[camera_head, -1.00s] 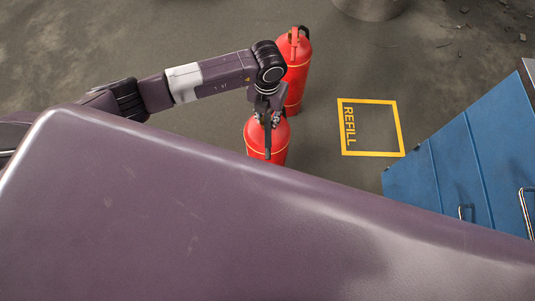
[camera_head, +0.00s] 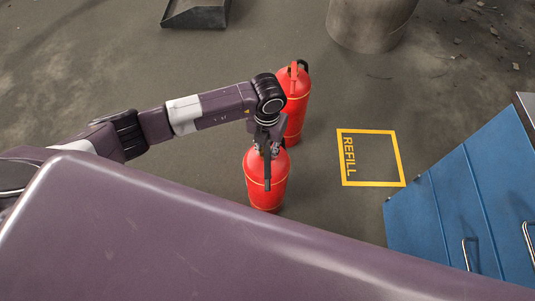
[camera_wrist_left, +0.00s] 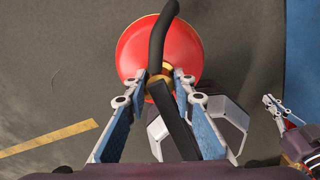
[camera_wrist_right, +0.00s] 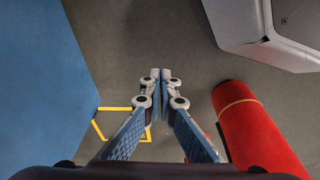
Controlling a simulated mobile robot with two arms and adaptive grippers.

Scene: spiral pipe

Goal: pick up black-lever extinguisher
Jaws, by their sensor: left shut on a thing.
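The black-lever extinguisher (camera_head: 267,180) is red and stands in front of a second red extinguisher in the head view. My left gripper (camera_head: 266,145) is over its top. In the left wrist view, the fingers (camera_wrist_left: 157,85) are shut around the neck and black lever of the red extinguisher (camera_wrist_left: 185,45). The lever stretches away across the red top. My right gripper (camera_wrist_right: 161,76) has its fingertips together with nothing visible between them. It also shows at the right edge of the left wrist view. A red cylinder with a yellow band (camera_wrist_right: 250,130) is right of it.
The second red extinguisher (camera_head: 295,105) has a red lever and stands just behind. A blue cabinet (camera_head: 465,205) is further right. A grey round container (camera_head: 370,20) stands at the back.

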